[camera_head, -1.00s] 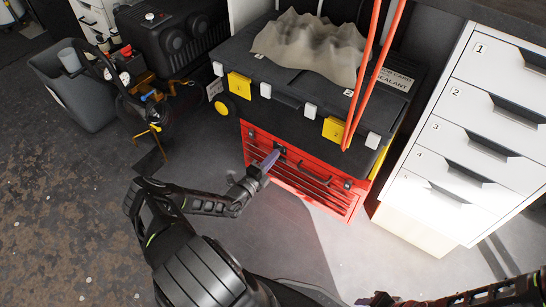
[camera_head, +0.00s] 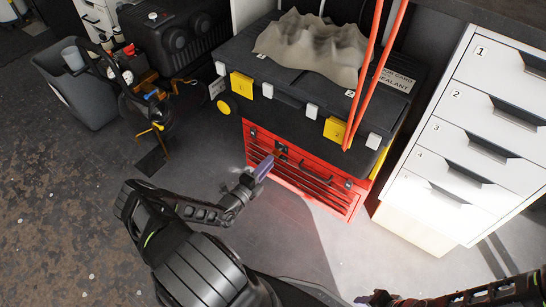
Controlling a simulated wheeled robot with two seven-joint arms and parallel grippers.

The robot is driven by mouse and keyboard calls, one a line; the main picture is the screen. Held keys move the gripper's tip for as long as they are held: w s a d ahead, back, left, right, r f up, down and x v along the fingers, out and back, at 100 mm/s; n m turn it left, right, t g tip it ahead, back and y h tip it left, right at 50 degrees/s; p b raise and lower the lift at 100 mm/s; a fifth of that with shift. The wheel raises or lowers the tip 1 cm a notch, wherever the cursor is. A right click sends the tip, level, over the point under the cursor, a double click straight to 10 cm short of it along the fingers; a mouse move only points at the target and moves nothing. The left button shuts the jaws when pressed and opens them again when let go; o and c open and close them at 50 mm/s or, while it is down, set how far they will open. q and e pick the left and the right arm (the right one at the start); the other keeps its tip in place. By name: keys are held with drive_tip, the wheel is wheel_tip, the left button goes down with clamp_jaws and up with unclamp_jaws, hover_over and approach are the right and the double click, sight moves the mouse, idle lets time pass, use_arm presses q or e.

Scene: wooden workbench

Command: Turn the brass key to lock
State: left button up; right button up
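The red drawer chest (camera_head: 300,177) stands under the black tool box. A small brownish spot at its top left front (camera_head: 281,149) may be the brass key in its lock; it is too small to tell its angle. My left gripper (camera_head: 266,166) has purplish fingertips and points at the chest front, just below and left of that spot. It looks apart from the spot, and I see nothing held in it. Whether its fingers are parted is not clear. My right gripper (camera_head: 368,299) shows only in part at the bottom edge, far from the chest.
The black tool box (camera_head: 292,100) with yellow latches carries a crumpled grey cloth (camera_head: 312,47). Red bars (camera_head: 368,70) rise in front of it. A white numbered drawer unit (camera_head: 478,130) stands at right. A grey bin (camera_head: 82,98) is at left. The floor before the chest is clear.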

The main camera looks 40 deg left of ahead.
use_arm(q)
drive_tip(key=s, duration=0.3)
drive_tip(key=shift+s+d, duration=0.1)
idle(0.4)
